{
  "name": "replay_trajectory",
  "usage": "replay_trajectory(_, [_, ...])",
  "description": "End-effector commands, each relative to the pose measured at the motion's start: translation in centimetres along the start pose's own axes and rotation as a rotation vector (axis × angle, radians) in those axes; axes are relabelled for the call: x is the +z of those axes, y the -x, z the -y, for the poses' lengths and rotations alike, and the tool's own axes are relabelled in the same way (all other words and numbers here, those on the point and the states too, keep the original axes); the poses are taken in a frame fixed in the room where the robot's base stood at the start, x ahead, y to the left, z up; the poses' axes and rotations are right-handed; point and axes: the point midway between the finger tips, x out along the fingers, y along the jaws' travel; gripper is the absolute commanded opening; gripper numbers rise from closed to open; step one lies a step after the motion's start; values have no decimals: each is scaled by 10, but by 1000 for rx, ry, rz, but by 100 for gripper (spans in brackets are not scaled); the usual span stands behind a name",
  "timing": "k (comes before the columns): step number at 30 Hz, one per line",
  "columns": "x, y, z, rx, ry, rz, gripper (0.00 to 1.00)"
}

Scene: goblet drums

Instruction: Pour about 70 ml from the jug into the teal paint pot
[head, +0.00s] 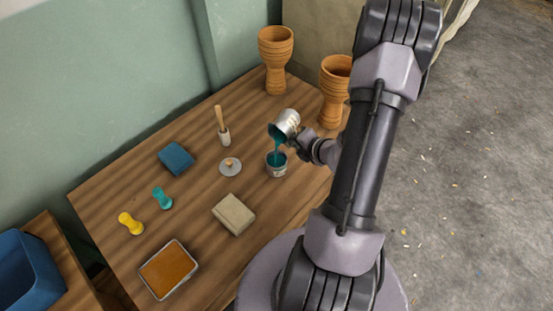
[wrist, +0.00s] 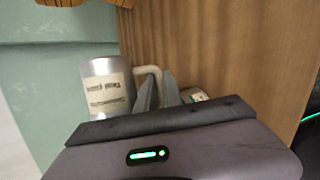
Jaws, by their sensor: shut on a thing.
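The metal jug (head: 289,122) is tilted in the head view, its mouth down and to the left. A teal stream runs from its lip into the paint pot (head: 277,170), a small light can with teal paint inside, standing on the table. My gripper (head: 302,140) is at the jug's right side and holds it above the pot. In the wrist view the jug (wrist: 104,88) shows a paper label, and my gripper (wrist: 158,92) is shut on its pale handle (wrist: 150,71). The pot (wrist: 194,95) is partly hidden behind the fingers there.
Two goblet drums (head: 275,60) (head: 333,95) stand behind the jug.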

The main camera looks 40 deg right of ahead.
Motion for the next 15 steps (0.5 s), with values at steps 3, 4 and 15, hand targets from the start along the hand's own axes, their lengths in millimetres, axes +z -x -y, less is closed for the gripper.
replay_trajectory(3, [-1,-2,2,4,9,8,0])
replay_trajectory(4, [-1,-2,2,6,11,10,0])
replay_trajectory(15, [-6,8,-5,-91,-222,-210,0])
